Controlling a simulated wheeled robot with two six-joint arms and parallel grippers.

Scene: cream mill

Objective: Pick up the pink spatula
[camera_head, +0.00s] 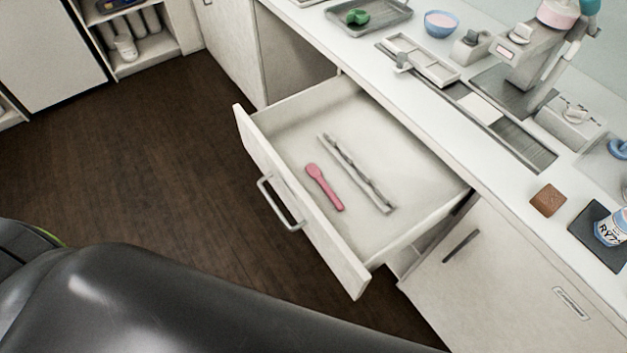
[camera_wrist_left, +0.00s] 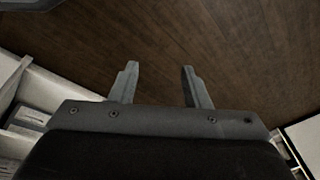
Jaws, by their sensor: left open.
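The pink spatula (camera_head: 324,187) lies flat in an open white drawer (camera_head: 359,254), near the drawer's front panel. A long grey metal bar (camera_head: 356,173) lies beside it, apart from it, on the counter side. My left gripper (camera_wrist_left: 158,82) shows in the left wrist view, open and empty, over the dark wood floor. The spatula is not in that view. My left gripper's fingers do not show in the head view, where a large dark arm part of mine fills the lower left. My right gripper is in neither view.
The drawer is pulled out under a white counter (camera_head: 545,178) and has a metal handle (camera_head: 280,203). The counter bears a grey tray (camera_head: 369,15), a blue bowl (camera_head: 441,24), a machine (camera_head: 530,50) and a brown block (camera_head: 548,200). Floor (camera_head: 150,170) left of the drawer is clear.

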